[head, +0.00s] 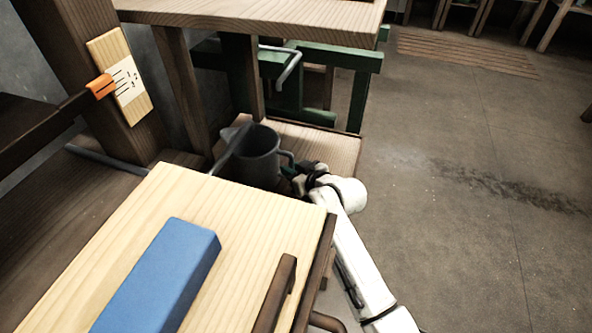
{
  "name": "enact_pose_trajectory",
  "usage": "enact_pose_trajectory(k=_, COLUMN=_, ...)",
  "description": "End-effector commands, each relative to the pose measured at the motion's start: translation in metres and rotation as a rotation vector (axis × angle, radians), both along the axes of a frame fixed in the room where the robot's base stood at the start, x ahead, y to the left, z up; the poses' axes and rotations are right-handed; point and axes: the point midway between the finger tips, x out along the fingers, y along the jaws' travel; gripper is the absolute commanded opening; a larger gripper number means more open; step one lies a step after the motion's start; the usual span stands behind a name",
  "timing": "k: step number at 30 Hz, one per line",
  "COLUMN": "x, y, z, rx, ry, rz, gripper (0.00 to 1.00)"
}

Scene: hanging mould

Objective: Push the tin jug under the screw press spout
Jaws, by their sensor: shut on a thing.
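The grey tin jug (262,165) stands upright on a low wooden shelf (335,150), behind the pale wooden top in front. Its lower part is hidden by that top's edge. Its handle (289,157) faces right. My gripper (298,178) is at the jug's right side, low by the handle, and shut on the jug; the fingertips are mostly hidden.
A blue block (160,275) lies on the pale wooden top (250,222). A green frame (352,100) with a bent metal handle (290,65) stands behind the jug, under a wooden table top (260,14). Open floor (470,200) lies to the right.

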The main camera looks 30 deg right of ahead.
Motion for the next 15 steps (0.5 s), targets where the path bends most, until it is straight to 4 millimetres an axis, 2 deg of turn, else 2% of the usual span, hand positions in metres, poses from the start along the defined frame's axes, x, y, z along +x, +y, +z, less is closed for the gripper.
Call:
enact_pose_trajectory(k=3, x=-0.0001, y=0.0005, z=-0.0007, rx=0.0, ry=0.001, rz=0.001, gripper=0.0)
enact_pose_trajectory(k=4, x=-0.0002, y=0.0005, z=-0.0007, rx=0.0, ry=0.001, rz=0.001, gripper=0.2)
enact_pose_trajectory(k=13, x=-0.0003, y=0.0002, z=-0.0003, rx=0.0, ry=0.001, rz=0.001, gripper=0.48)
enact_pose_trajectory(k=15, x=-0.0002, y=0.0002, z=-0.0002, rx=0.0, ry=0.001, rz=0.001, gripper=0.48)
